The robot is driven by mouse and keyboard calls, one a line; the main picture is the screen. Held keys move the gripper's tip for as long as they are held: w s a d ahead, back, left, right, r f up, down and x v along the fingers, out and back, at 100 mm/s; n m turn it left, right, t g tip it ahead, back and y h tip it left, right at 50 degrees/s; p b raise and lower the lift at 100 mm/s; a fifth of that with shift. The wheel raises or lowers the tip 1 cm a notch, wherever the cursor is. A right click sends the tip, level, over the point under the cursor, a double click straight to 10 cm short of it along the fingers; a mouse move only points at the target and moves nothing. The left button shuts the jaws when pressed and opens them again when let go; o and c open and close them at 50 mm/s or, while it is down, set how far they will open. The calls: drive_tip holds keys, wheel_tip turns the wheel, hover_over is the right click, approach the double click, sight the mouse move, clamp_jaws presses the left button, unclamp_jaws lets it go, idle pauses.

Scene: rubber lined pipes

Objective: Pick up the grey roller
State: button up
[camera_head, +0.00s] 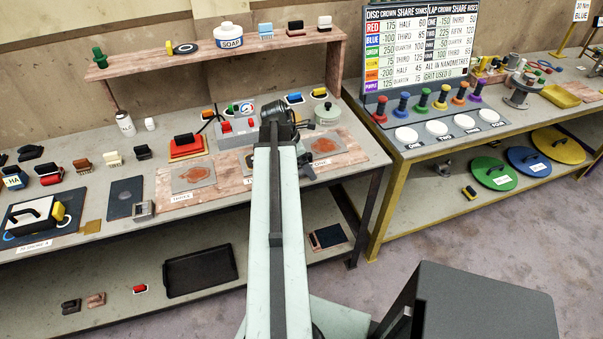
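No thing shows clearly enough to be named the grey roller with certainty. A small grey piece (445,168) lies on the lower shelf of the right bench, too small to make out. A grey block-shaped piece (143,210) sits near the front edge of the left bench. My pale green arm reaches up the middle of the picture over the left bench. My gripper (306,160) is a small dark shape just right of the arm's far end, largely hidden by the arm. Its fingers cannot be made out.
The left bench (215,225) holds several brushes, a soap tub (228,36) on a raised shelf, and stained plates. A black tray (197,270) lies on its lower shelf. The right bench carries coloured knobs and a board (420,45). Carpet (480,235) is open at right.

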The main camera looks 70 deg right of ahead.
drive_tip(key=shift+r, duration=0.1)
drive_tip(key=shift+c, duration=1)
drive_tip(key=c, duration=1.6)
wheel_tip(320, 180, up, 10)
drive_tip(key=p, duration=1)
drive_tip(key=shift+r, duration=0.15)
